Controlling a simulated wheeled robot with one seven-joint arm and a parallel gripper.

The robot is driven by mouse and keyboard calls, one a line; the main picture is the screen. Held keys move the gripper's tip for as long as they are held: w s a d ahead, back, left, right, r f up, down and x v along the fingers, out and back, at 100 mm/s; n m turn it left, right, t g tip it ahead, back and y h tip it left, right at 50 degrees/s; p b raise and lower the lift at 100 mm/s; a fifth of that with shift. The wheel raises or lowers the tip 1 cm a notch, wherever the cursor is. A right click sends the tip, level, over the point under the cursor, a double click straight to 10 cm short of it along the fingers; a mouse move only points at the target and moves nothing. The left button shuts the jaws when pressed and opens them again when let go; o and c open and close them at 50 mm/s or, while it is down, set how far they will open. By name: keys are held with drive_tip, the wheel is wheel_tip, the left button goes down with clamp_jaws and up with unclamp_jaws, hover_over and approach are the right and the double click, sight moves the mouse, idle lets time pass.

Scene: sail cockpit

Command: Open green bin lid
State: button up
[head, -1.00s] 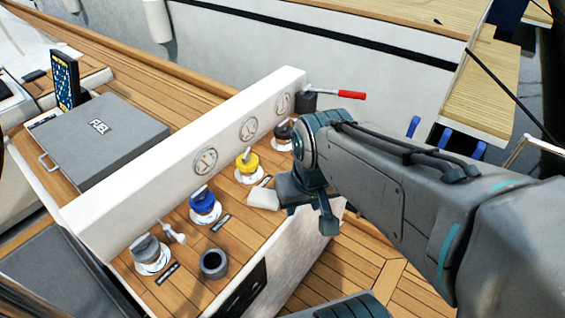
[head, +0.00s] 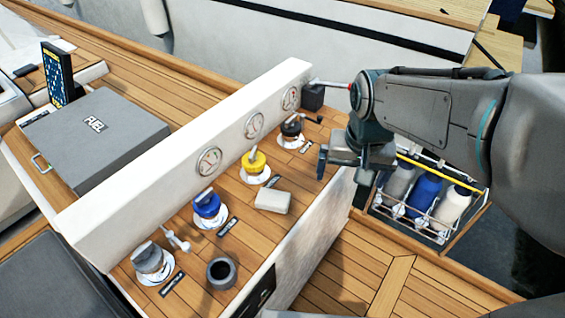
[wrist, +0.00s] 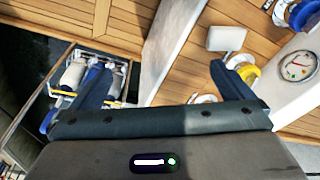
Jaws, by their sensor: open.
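I see no green bin or green lid in either view. My gripper (head: 343,172) hangs above the right end of the console, near its outer edge. The wrist view shows my gripper (wrist: 163,88) with its two dark fingers wide apart and nothing between them. The closest lidded thing is a grey box (head: 95,138) marked FUEL, shut, at the left behind the white panel.
The wooden console (head: 240,225) carries blue (head: 207,205), yellow and grey knobs, a pale block (head: 273,201) and a dark cup (head: 221,272). A rack of bottles (head: 425,200) stands below my arm. Wooden deck (head: 370,275) in front is clear.

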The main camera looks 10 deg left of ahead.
drive_tip(key=w+a+f+g+b, duration=0.1)
drive_tip(key=w+a+f+b, duration=0.1)
drive_tip(key=w+a+f, duration=0.45)
drive_tip(key=m+b, duration=0.1)
drive_tip(key=b, duration=0.1)
hover_over(273, 197)
drive_tip(key=shift+g, duration=0.4)
drive_tip(key=f, duration=1.2)
drive_tip(key=shift+d, duration=0.2)
drive_tip(key=shift+a+f, duration=0.2)
drive_tip(key=shift+f, duration=2.4)
drive_tip(key=c, duration=0.9)
drive_tip(key=shift+r, duration=0.1)
